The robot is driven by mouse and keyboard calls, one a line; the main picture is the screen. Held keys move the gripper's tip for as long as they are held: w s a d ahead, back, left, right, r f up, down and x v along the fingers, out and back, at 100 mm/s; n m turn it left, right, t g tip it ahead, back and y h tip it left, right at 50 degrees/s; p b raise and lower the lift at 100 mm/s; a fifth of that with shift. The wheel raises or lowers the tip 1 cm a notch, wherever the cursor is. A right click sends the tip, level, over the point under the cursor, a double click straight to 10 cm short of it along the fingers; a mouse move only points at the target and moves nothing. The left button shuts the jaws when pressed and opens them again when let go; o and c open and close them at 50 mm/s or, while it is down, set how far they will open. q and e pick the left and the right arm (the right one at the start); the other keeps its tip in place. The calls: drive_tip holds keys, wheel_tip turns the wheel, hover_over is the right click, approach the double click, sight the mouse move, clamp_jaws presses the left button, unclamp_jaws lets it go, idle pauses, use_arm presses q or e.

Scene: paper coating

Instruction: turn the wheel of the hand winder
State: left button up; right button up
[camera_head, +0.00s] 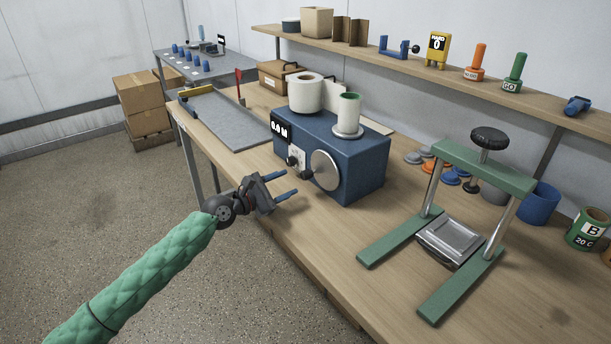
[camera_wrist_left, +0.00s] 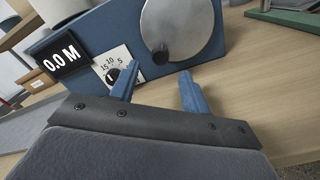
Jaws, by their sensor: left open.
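The hand winder (camera_head: 358,168) is a blue box on the workbench, with white rolls on top and a display reading about 0.0 M. Its wheel (camera_head: 325,170) is a silver disc on the front face. A dark knob sits on the wheel near its edge. The wheel also shows in the left wrist view (camera_wrist_left: 185,25), with the knob at its lower left. A dial (camera_wrist_left: 118,68) is beside it. My left gripper (camera_head: 285,186) is open and empty, just in front of the winder. In the left wrist view its blue fingers (camera_wrist_left: 158,88) point toward the knob, apart from it. My right gripper is not in view.
A green press (camera_head: 485,170) stands on the bench to the right, beside a blue cup (camera_head: 538,203). A shelf (camera_head: 400,68) with small items runs behind. The bench front between winder and press is clear.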

sight(302, 176)
use_arm(q)
drive_tip(key=shift+n, duration=0.7)
drive_tip(key=shift+d, duration=0.1)
drive_tip(key=p+x, duration=0.1)
drive_tip(key=x, duration=0.5)
drive_tip(key=shift+w, duration=0.1)
drive_tip(key=shift+x, duration=0.75)
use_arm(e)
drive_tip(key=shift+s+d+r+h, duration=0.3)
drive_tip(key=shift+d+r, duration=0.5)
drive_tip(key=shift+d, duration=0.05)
use_arm(q)
drive_tip(key=shift+c, duration=0.2)
drive_tip(key=c, duration=1)
